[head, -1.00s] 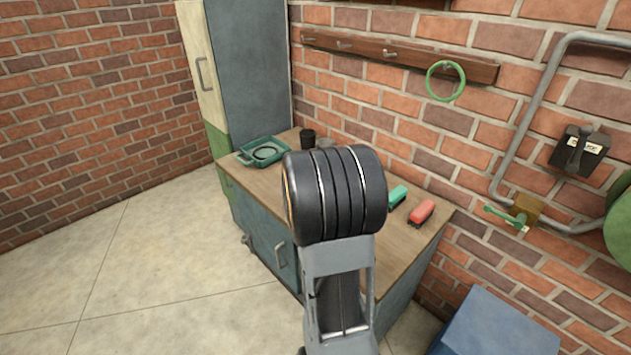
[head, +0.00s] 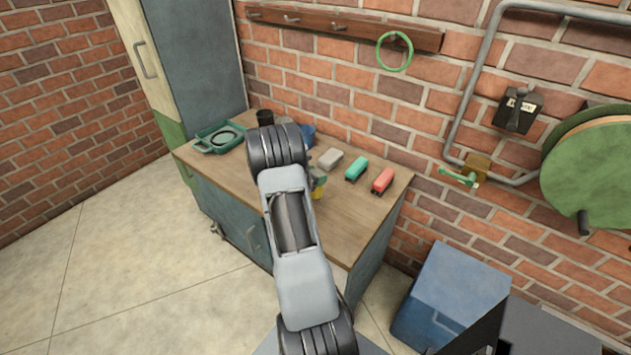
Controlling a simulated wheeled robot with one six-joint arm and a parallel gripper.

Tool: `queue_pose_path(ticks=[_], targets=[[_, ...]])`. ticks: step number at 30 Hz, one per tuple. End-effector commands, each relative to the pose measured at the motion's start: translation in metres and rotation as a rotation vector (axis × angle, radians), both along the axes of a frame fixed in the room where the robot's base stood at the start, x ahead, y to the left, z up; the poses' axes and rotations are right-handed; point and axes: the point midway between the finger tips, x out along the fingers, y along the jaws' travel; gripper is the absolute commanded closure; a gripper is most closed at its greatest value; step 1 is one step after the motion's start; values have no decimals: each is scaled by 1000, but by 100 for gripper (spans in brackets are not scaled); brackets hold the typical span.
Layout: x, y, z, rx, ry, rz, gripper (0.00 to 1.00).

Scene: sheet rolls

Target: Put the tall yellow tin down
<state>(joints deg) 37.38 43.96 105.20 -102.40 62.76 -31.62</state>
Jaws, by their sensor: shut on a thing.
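A small part of the yellow tin (head: 319,193) shows just right of my arm, over the workbench top. My gripper (head: 317,179) is mostly hidden behind my arm links; the bit that shows is at the tin, shut on it. The tin's full height is hidden, and I cannot tell whether its base touches the bench top (head: 350,214).
On the bench are a green tray (head: 207,147), a black cup (head: 265,117), a blue item (head: 308,135), and grey (head: 330,159), teal (head: 356,168) and red (head: 382,180) blocks. The bench's front right is clear. A blue box (head: 455,290) stands on the floor, right.

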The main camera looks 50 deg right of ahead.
Motion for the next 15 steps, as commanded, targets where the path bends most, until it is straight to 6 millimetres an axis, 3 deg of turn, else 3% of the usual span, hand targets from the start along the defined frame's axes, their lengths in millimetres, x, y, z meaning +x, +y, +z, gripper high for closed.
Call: queue_pose_path(ticks=[9,15], targets=[[3,-4,-31,0,2,0,76],[3,-4,-35,-2,-1,-2,76]])
